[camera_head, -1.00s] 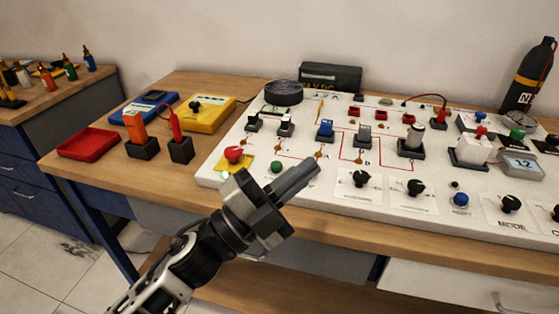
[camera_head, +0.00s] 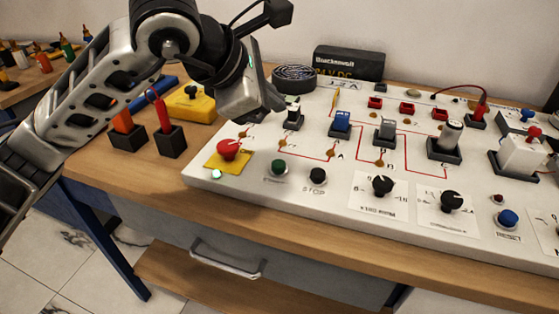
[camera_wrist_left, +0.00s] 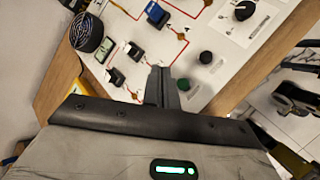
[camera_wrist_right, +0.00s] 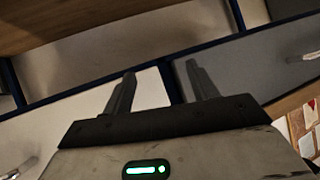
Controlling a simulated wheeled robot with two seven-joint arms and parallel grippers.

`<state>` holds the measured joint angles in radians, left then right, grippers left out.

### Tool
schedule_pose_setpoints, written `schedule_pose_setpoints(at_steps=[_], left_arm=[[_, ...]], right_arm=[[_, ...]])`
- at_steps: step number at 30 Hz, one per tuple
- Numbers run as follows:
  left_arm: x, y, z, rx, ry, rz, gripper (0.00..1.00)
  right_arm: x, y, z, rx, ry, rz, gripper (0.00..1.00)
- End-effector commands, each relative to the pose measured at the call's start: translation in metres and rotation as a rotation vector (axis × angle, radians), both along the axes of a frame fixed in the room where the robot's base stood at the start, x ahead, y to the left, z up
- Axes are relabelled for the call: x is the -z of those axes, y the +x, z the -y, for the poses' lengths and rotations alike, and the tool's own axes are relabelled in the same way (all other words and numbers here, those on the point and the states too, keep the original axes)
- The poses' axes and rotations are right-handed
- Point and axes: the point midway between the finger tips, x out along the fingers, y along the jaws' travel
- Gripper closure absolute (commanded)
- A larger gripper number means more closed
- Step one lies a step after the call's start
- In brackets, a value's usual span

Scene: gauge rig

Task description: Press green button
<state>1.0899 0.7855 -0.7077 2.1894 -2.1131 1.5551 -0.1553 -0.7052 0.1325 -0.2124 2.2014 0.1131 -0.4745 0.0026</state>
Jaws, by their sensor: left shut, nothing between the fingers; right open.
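The green button (camera_head: 278,167) is a small round dark-green cap near the front left of the white panel (camera_head: 230,195), between the red knob and a black button. In the left wrist view a dark-green cap (camera_wrist_left: 184,84) shows just right of the fingers. My left gripper (camera_head: 272,106) is above the panel's left part, behind and above the green button, and apart from it. Its fingers (camera_wrist_left: 160,70) are together and empty. My right gripper (camera_wrist_right: 162,75) is open and empty, below the table level by the drawers; it is out of the head view.
A red knob (camera_head: 228,149) on a yellow plate is left of the green button. A black button (camera_head: 318,176) marked STOP is right of it. Switches (camera_head: 341,122) and knobs (camera_head: 382,186) cover the panel. Red (camera_head: 163,115) and orange (camera_head: 122,121) items stand in black holders at left.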

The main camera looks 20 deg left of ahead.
Motion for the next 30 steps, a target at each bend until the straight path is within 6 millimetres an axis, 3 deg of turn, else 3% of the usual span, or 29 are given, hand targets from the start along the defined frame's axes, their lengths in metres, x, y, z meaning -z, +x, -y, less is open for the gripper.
schedule_pose_setpoints(at_steps=[8,22,30], left_arm=[[0.008,0.0,0.001,0.002,-0.004,-0.002,1.0],[0.073,0.0,0.001,0.003,-0.005,0.0,1.0],[0.088,0.0,0.001,0.002,-0.005,-0.002,1.0]], right_arm=[[0.005,0.001,0.0,0.001,0.0,0.004,0.41],[0.024,0.006,-0.001,-0.008,-0.007,0.06,0.41],[0.03,0.004,-0.002,-0.02,-0.011,0.073,0.41]])
